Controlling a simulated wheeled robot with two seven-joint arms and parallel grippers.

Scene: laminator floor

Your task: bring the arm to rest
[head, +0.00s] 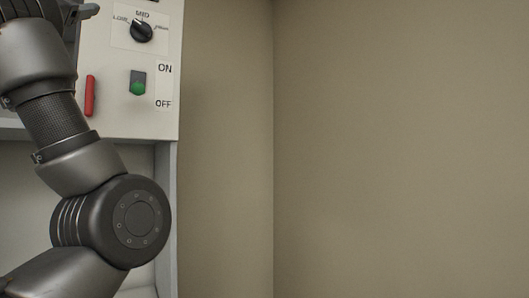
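My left arm (130,220) comes in from the lower left, bends at a round joint and rises to the top left. My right arm and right gripper do not show.
A white control panel (105,60) stands behind my arm. It has a black knob (141,30) under the label MID, a switch (138,84) with a green lower part between ON and OFF, and a red handle (90,96). Bare beige walls (400,150) fill the right.

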